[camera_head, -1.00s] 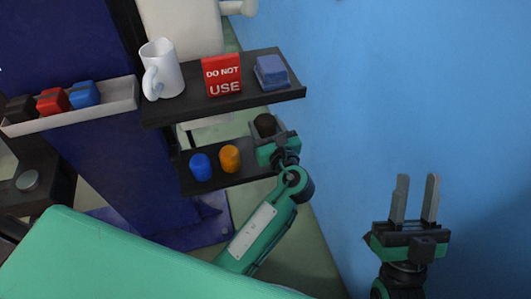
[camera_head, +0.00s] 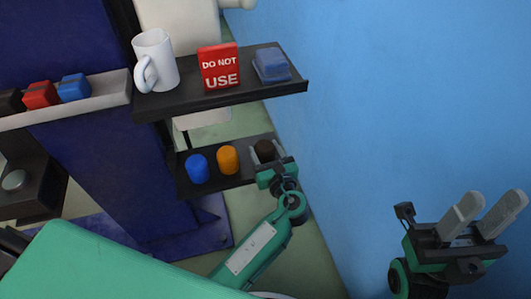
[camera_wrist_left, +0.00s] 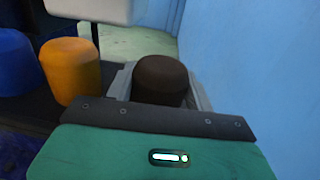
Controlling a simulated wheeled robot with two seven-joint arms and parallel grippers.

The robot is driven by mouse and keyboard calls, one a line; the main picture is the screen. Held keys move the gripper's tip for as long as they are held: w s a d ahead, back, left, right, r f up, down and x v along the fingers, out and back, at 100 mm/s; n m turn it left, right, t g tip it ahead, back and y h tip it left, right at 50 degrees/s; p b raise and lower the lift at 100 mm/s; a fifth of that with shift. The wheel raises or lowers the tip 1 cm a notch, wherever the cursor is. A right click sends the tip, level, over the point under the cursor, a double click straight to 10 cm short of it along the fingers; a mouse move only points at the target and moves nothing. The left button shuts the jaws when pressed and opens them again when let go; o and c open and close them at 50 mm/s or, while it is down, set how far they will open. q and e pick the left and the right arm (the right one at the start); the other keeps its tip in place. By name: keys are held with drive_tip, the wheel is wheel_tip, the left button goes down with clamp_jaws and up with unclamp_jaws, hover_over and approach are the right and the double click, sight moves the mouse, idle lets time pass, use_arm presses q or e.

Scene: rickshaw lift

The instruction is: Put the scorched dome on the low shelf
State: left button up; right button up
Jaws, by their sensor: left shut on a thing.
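The scorched dome, a dark brown rounded piece (camera_head: 265,149), is at the right end of the low shelf (camera_head: 231,182). My left gripper (camera_head: 268,160) is shut on it. In the left wrist view the dome (camera_wrist_left: 161,80) stands upright between the two grey fingers. Its base is hidden, so I cannot tell if it touches the shelf. An orange dome (camera_head: 228,160) and a blue dome (camera_head: 197,168) stand on the same shelf to its left. My right gripper (camera_head: 487,214) is open and empty at the lower right, away from the shelves.
The upper shelf (camera_head: 180,107) holds a white mug (camera_head: 155,60), a red DO NOT USE sign (camera_head: 219,67) and a blue block (camera_head: 271,64). A pale tray (camera_head: 112,94) with black, red and blue pieces is at left. The blue wall (camera_head: 400,100) is close on the right.

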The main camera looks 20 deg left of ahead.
use_arm(q)
drive_tip(key=o, duration=1)
drive_tip(key=shift+c, duration=0.2)
